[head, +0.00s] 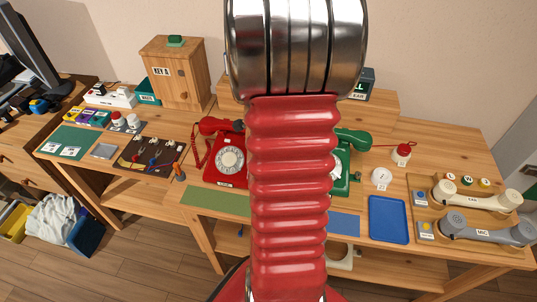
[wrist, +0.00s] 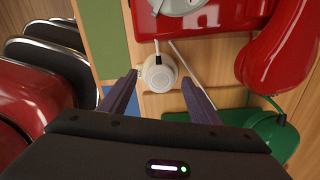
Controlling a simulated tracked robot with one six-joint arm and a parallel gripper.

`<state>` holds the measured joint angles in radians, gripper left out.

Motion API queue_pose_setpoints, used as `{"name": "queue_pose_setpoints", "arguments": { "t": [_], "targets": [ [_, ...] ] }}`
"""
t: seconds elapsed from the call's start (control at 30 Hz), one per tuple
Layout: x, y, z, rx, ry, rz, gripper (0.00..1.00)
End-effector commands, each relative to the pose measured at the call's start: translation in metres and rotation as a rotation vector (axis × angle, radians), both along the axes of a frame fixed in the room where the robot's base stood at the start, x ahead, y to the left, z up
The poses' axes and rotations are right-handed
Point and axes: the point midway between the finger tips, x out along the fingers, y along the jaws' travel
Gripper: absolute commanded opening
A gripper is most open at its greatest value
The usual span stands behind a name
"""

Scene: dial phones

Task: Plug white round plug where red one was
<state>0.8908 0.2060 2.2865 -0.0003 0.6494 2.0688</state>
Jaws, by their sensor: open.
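A white round piece (wrist: 158,74), which looks like the white plug, sits on the wood between the red phone and the green phone in the wrist view. My gripper (wrist: 158,82) is open, with its fingertips on either side of this piece, and I cannot tell whether they touch it. A pale cord or rod runs beside it. In the head view my arm hides the gripper and this spot. A red round plug (head: 403,152) stands on the desk at right, its cord running left. Another white round piece (head: 381,177) lies below it.
The red phone (head: 227,160) and green phone (head: 341,175) flank my arm. A blue tray (head: 388,219) lies at right, beside cream (head: 480,194) and grey (head: 485,230) handsets. A wooden key cabinet (head: 177,75) stands at back left. The green mat (head: 215,201) is bare.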

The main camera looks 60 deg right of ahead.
Motion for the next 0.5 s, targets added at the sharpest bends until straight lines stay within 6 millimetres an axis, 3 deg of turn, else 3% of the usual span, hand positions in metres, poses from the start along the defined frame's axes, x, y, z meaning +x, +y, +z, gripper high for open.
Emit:
{"name": "queue_pose_setpoints", "arguments": {
  "t": [0.5],
  "targets": [
    [0.001, -0.001, 0.076, -0.004, -0.004, 0.0, 0.57]
  ]
}}
